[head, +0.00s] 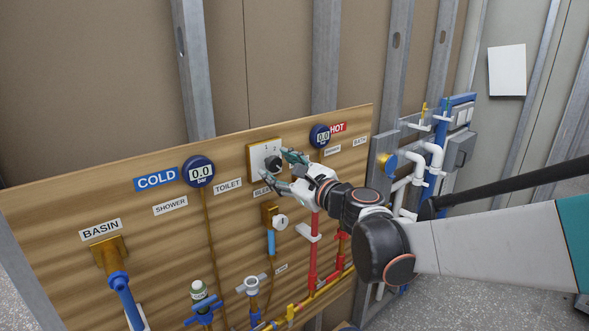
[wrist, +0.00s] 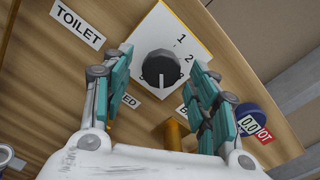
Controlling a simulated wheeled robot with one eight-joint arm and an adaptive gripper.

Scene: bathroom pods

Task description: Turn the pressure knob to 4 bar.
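The pressure knob (wrist: 160,70) is a round black dial with a pale pointer line, on a white square plate (wrist: 152,28) marked with numbers; 1 and 2 can be read. In the head view the knob (head: 273,163) is partly covered by my gripper. My gripper (wrist: 160,82) is open, with its teal finger pads on either side of the knob and apart from it. In the head view my gripper (head: 290,170) is right in front of the plate. The cold gauge (head: 198,172) and the hot gauge (head: 320,136) both read 0.0.
The wooden board (head: 60,215) carries labels, a basin outlet (head: 110,255), blue valves (head: 203,307) and red pipes (head: 313,250). A brass fitting (wrist: 173,134) sits below the plate. White and blue pipes (head: 432,155) stand at the right.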

